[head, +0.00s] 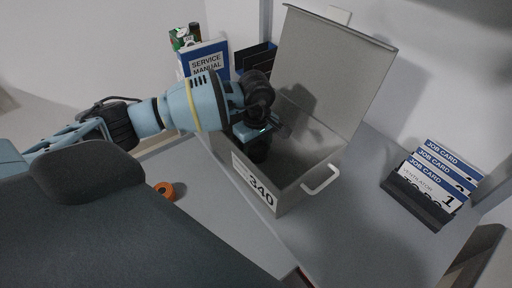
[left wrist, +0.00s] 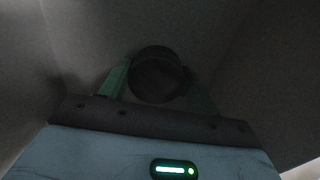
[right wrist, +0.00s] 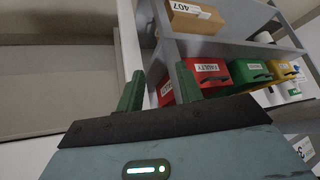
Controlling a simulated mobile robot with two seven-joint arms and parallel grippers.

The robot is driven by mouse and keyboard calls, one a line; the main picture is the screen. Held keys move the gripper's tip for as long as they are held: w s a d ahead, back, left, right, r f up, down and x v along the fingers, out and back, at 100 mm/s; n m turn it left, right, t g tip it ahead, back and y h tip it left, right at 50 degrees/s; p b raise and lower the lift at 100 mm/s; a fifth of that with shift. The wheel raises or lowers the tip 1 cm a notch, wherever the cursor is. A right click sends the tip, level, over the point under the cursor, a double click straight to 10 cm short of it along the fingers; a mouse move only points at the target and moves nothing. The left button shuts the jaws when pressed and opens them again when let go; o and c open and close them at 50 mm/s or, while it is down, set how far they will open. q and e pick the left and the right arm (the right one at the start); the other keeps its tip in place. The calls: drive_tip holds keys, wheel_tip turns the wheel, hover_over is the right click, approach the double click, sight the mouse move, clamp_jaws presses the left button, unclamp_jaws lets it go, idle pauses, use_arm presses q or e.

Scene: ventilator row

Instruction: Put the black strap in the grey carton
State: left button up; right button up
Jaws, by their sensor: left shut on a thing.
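The grey carton (head: 292,197) stands on the bench with its lid raised and a label reading 340 on its side. My left gripper (head: 258,138) reaches down into the carton's open top from the left. It is shut on the black strap (left wrist: 158,75), a dark roll held between the green fingers in the left wrist view. In the head view the strap (head: 258,153) shows as a dark shape just under the gripper, inside the carton's opening. Whether it touches the carton floor I cannot tell. My right gripper (right wrist: 160,90) is open and empty, away from the carton.
A service manual (head: 207,62) stands behind the carton on the left. A rack of job cards (head: 425,190) sits to the right. An orange roll (head: 165,190) lies at the left. The right wrist view shows shelves with a red bin (right wrist: 207,75).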

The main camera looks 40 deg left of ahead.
sight(256, 148)
use_arm(q)
drive_tip(key=shift+f, duration=0.1)
drive_tip(key=o, duration=1)
wheel_tip(256, 148, up, 12)
drive_tip(key=shift+r, duration=0.2)
